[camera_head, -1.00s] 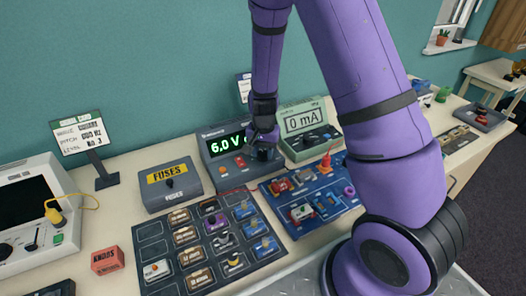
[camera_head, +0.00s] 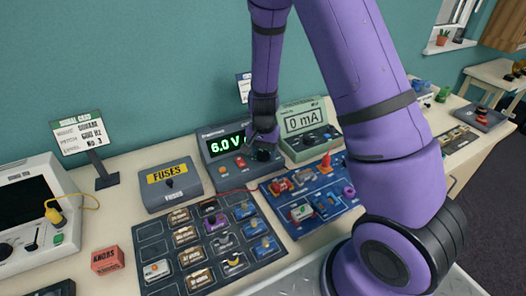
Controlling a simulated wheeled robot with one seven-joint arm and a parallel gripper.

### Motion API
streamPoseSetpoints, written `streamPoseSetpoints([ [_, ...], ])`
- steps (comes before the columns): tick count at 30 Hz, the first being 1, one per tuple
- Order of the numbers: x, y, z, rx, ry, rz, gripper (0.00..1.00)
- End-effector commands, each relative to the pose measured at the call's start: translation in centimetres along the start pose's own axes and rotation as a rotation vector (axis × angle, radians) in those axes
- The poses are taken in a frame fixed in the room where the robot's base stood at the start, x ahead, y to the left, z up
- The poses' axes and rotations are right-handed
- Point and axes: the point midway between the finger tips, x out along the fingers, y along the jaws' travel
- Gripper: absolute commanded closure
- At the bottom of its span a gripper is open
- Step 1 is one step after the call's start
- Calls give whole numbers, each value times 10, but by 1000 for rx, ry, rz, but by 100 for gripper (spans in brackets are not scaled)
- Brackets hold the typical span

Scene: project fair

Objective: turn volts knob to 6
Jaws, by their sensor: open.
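The power supply (camera_head: 212,158) is a grey box in the middle of the table, with a green display (camera_head: 227,145) reading 6.0 V. Two small buttons, one orange and one red, sit on its sloped front. The dark volts knob (camera_head: 263,155) is at the right of that front, just below my gripper. My gripper (camera_head: 264,143) is open at the knob, pointing down from the purple arm. Its fingers are small and dark here, and I cannot tell whether they touch the knob.
A meter (camera_head: 303,122) reading 0 mA stands close to the right of the supply. A fuses box (camera_head: 171,187) stands to the left. A parts tray (camera_head: 208,246) and a blue circuit board (camera_head: 310,198) lie in front. A red knobs box (camera_head: 107,260) is at the front left.

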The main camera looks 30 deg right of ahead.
Motion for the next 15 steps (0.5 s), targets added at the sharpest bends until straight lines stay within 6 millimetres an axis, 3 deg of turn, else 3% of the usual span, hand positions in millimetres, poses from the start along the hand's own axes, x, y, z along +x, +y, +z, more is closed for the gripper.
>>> streamPoseSetpoints([
  [7, -18, -1, 0, -2, 2, -2, 35],
  [15, -68, -1, 0, -2, 3, -4, 35],
])
